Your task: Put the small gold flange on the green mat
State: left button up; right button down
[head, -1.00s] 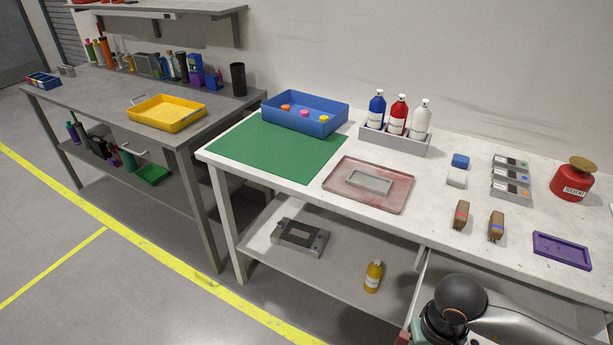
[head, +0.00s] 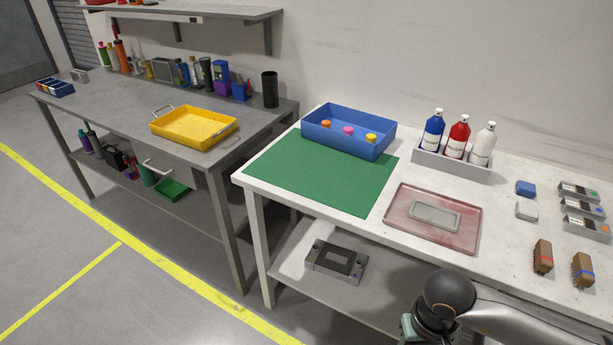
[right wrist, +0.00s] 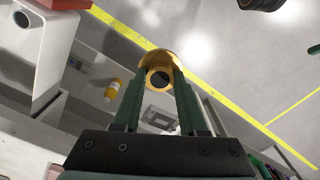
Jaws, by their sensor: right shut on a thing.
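The small gold flange (right wrist: 160,66) is a gold ring with a round hole, seen in the right wrist view. My right gripper (right wrist: 160,82) is shut on it, with its dark green fingers on either side. The green mat (head: 325,171) lies flat on the left end of the white table, and its open middle is bare. In the head view part of my right arm shows at the bottom right, but the flange and the fingertips do not. My left gripper is in neither view.
A blue bin (head: 349,136) with small coloured pieces stands at the mat's back edge. A red tray (head: 467,237) lies right of the mat. A bottle rack (head: 452,165) stands behind. A grey bench with a yellow tray (head: 194,128) is at left. The table's lower shelf holds a grey fixture (head: 336,262).

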aim_at(313, 175)
jog(key=i+j, duration=0.3)
jog(key=i+j+u, duration=0.1)
jog(key=i+j, duration=0.15)
jog(key=i, duration=0.3)
